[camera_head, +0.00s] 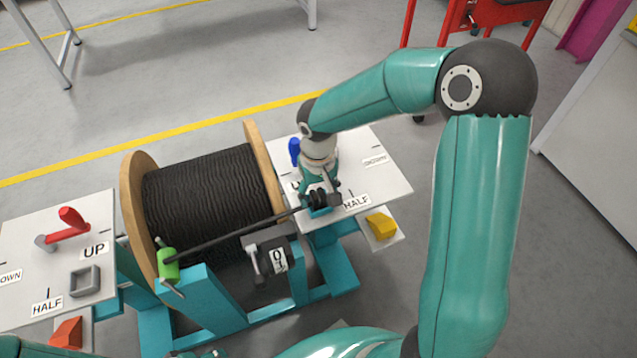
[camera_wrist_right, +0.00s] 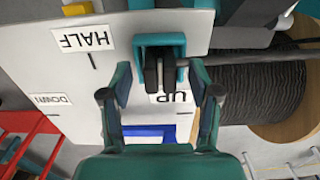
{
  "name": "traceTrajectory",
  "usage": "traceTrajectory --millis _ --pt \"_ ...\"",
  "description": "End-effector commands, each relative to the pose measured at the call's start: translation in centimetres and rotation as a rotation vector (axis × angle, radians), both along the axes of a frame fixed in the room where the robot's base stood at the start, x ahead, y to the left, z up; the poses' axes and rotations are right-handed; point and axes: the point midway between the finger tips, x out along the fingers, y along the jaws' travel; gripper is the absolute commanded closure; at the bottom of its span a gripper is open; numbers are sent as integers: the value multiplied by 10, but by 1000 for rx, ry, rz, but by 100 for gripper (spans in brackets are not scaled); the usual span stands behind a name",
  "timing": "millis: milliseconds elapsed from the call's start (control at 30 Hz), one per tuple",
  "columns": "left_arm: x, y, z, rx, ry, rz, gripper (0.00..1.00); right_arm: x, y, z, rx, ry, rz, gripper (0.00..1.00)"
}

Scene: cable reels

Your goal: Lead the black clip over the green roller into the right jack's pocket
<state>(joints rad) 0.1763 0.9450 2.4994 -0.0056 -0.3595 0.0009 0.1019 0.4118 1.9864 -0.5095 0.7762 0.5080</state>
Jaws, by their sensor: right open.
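The black clip (camera_head: 318,197) is on the right jack's plate near the HALF label, at the end of the dark cable. In the right wrist view the clip (camera_wrist_right: 158,76) sits between the sides of a teal U-shaped pocket (camera_wrist_right: 178,40). Its depth in the pocket is hard to tell. The cable (camera_head: 240,230) slants from the clip down to the green roller (camera_head: 168,264) at the drum's left front. My right gripper (camera_wrist_right: 160,88) is open, its fingers apart on either side of the clip, not visibly touching it.
The wooden reel (camera_head: 205,195) with black cable stands between the left plate (camera_head: 20,240) and the right plate (camera_head: 385,175). A red lever (camera_head: 68,228) and grey square frame (camera_head: 85,280) are on the left plate. A yellow block (camera_head: 381,225) lies right of the stand.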

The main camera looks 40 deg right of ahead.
Motion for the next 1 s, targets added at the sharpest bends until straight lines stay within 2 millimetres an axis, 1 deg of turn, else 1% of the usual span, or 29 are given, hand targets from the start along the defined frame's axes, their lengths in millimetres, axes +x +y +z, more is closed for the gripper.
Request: traceTrajectory --millis 167,500,600,700,800,1000 --pt "0 0 0 0 0 0 41 1 0 19 0 -5 0 38" --pt "0 0 0 0 0 0 41 1 0 85 0 -5 0 38" --pt "0 0 0 0 1 0 41 2 0 101 0 -5 0 38" --pt "0 0 0 0 1 0 41 1 0 111 0 -3 -1 38" --pt "0 0 0 0 1 0 41 1 0 116 1 -1 -1 38" --pt "0 0 0 0 1 0 41 0 0 117 1 0 0 38"
